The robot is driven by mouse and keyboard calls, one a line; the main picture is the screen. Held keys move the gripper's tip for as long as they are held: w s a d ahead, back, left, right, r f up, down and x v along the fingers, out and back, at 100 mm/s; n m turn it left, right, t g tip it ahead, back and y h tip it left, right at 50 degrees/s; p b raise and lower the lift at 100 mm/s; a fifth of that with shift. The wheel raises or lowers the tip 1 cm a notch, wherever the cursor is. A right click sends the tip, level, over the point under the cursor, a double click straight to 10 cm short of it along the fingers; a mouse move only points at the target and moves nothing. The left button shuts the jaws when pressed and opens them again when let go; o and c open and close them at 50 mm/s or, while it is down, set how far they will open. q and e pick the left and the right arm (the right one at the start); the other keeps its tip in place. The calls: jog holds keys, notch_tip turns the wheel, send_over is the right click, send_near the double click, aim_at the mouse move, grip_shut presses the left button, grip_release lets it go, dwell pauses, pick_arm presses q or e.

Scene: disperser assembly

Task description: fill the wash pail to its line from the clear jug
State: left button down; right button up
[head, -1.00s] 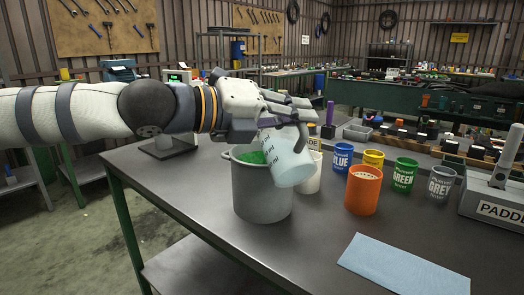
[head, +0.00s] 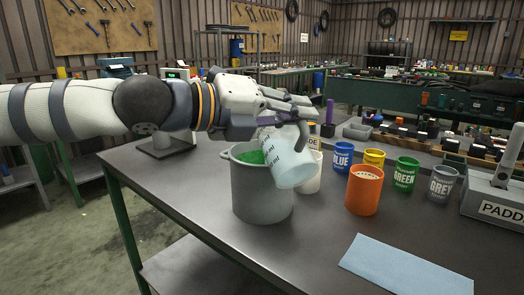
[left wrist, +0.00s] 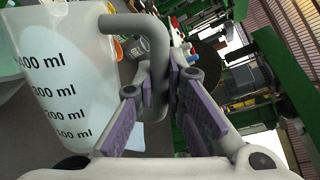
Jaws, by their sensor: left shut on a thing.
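The wash pail (head: 262,192) is a grey round pot standing on the dark table, with something bright green (head: 252,157) showing inside its rim. The clear jug (head: 290,164), with black ml marks, is held tilted over the right side of the pail's mouth. My left gripper (head: 297,116) is shut on the jug's handle. In the left wrist view the jug (left wrist: 66,80) shows marks from 100 to 400 ml, and its grey handle (left wrist: 152,50) runs between the purple-padded fingers. The jug hides part of the pail's rim, and I cannot make out a stream or the fill line.
A white cup (head: 311,178) stands just right of the pail. Orange (head: 363,192), blue (head: 340,160), yellow (head: 374,158), green (head: 404,174) and grey (head: 441,184) cups stand further right. A blue cloth (head: 405,265) lies in front; a paddle box (head: 497,202) is at far right.

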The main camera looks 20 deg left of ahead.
pick_arm(q)
jog(key=shift+a+r, duration=0.1)
jog(key=shift+r, duration=0.05)
pick_arm(e)
jog(key=shift+w+a, duration=0.15)
jog(key=shift+w, duration=0.1)
pick_arm(q)
jog(key=shift+w, duration=0.1)
pick_arm(e)
jog(key=shift+a, duration=0.1)
jog(key=shift+w, duration=0.2)
pick_arm(q)
jog(key=shift+n, duration=0.3)
pick_arm(e)
jog(key=shift+a+f, duration=0.1)
